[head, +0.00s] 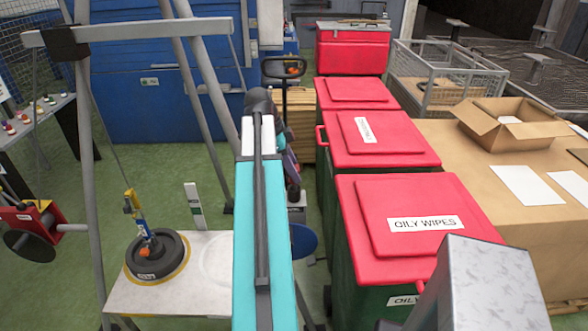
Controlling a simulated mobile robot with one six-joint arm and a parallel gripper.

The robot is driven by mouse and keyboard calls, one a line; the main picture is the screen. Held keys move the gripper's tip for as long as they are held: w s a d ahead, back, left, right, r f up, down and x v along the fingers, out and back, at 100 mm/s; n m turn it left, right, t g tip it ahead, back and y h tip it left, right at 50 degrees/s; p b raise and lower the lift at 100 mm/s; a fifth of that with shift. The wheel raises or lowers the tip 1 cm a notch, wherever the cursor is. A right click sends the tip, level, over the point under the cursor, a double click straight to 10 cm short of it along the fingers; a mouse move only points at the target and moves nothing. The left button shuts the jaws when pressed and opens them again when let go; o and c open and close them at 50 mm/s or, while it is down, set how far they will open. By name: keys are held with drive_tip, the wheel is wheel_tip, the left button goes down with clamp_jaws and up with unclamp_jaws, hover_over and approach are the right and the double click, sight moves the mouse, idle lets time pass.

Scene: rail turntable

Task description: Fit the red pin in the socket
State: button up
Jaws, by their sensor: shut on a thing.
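I cannot make out my gripper; only my teal arm link (262,230) shows, rising up the middle and covering what lies behind it. I cannot pick out the red pin or its socket for certain. Several small coloured pieces, some of them red, stand on a narrow bench (52,112) at the far left, too small to tell apart. A black round weight (158,256) with a yellow-and-blue hook fitting (136,212) above it sits on a pale plate (120,297) at the lower left.
A grey A-frame (93,200) with a crossbeam stands at the left, with a red winch (27,217) beside it. Red-lidded bins (370,252) line the right of my arm. An open cardboard box (508,138) lies on a brown table (450,160). Green floor (70,270) is clear at the left.

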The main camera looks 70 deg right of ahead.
drive_tip(key=shift+f+b, duration=0.7)
drive_tip(key=shift+f, duration=0.6)
drive_tip(key=o, duration=1.3)
drive_tip(key=shift+c, duration=0.2)
drive_tip(key=v, duration=1.4)
drive_tip(key=shift+f, duration=0.1)
